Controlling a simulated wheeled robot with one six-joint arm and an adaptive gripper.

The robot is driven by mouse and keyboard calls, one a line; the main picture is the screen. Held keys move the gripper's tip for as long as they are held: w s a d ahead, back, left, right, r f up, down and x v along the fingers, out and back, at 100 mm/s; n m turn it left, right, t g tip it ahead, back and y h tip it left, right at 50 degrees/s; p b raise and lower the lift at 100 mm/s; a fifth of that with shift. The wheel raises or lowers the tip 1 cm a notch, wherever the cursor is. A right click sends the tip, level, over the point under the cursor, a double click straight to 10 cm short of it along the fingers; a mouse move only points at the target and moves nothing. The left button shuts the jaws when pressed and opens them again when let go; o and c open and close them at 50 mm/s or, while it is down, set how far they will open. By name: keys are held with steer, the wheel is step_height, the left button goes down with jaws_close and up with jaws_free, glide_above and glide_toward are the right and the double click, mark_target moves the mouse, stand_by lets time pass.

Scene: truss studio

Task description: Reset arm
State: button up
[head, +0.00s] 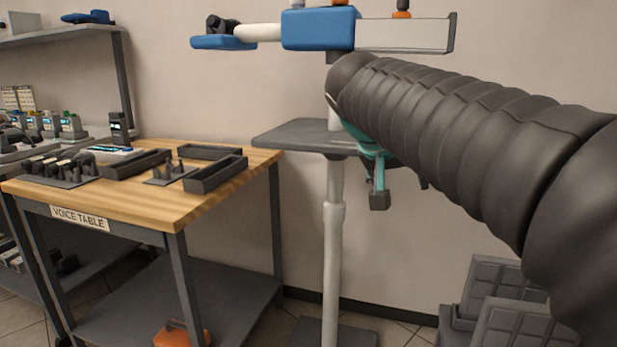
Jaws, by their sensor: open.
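My arm, in a ribbed black sleeve, reaches in from the right side of the head view. My gripper (380,188) hangs below the sleeve's far end, with teal parts and a dark fingertip showing. It is open, and nothing shows in it. The sleeve hides much of the gripper. It is in front of the wall, just right of a pale stand post (333,240), and apart from the wooden table (130,205).
The table, labelled "VOICE TABLE" (80,218), holds dark trays (216,174) and small dark parts. A stand with a grey shelf (300,136) and blue-white top (318,29) is close to my arm. Grey panelled cases (500,277) stand low right. Shelving is at left.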

steer(key=s+f+n+g+y+p, duration=0.1)
steer(key=s+f+n+y+p, duration=0.2)
steer(key=s+f, duration=1.7)
steer(key=s+y, duration=0.1)
steer(key=y, duration=0.1)
steer(key=shift+s+n+y, duration=0.3)
steer(key=shift+s, duration=0.1)
